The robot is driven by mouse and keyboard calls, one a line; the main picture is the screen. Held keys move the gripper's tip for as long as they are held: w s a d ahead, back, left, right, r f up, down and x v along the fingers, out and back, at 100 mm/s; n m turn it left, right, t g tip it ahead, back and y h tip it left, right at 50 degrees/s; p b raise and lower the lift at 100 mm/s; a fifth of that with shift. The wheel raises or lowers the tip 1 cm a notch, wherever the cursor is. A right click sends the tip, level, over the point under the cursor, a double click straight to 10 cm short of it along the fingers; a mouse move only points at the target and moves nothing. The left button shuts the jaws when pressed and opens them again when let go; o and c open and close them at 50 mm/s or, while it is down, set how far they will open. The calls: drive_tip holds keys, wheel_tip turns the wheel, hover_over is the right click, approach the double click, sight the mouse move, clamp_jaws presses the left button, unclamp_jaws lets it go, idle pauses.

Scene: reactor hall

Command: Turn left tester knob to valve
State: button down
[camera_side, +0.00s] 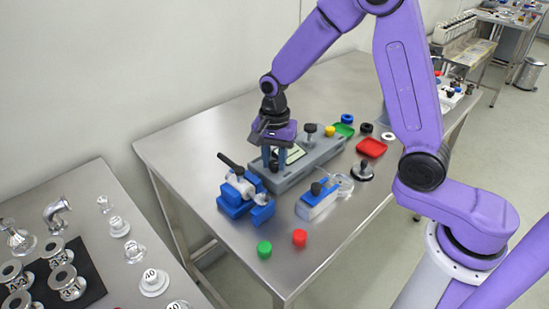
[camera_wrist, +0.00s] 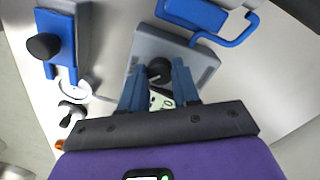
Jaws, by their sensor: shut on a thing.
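The tester is a grey box (camera_side: 308,162) with a pale screen, lying in the middle of the steel table. Its near-left end shows in the wrist view (camera_wrist: 205,62). The left tester knob (camera_wrist: 159,69) is black and round and sits between my blue fingertips. In the wrist view my gripper (camera_wrist: 158,76) has one finger on each side of the knob. The knob's labels cannot be read.
A blue fixture (camera_side: 236,204) holding a valve with a black handle stands left of the tester. A blue-and-white block (camera_side: 317,201) with a black knob stands in front. Green (camera_side: 264,249) and red (camera_side: 300,237) caps lie near the front edge. A red tray (camera_side: 371,147) lies behind right.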

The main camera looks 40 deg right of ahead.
sight(275, 165)
drive_tip(key=shift+r, duration=0.1)
idle(0.3)
drive_tip(key=c, duration=0.8)
unclamp_jaws()
wheel_tip(275, 165, up, 17)
drive_tip(key=shift+r, duration=0.2)
drive_tip(key=s+d+f+n, duration=0.1)
drive_tip(key=s+f+n, duration=0.2)
drive_tip(key=s+n, duration=0.5)
drive_tip(key=s+d+f+n, duration=0.2)
drive_tip(key=s+f+n, duration=0.1)
drive_tip(key=s+n, duration=0.5)
drive_tip(key=s+d+f+n, duration=0.1)
drive_tip(key=s+f+n, duration=0.2)
drive_tip(key=s+n, duration=0.5)
drive_tip(key=shift+s+d+f, duration=0.1)
drive_tip(key=shift+s+d, duration=0.05)
drive_tip(key=shift+s, duration=1.65)
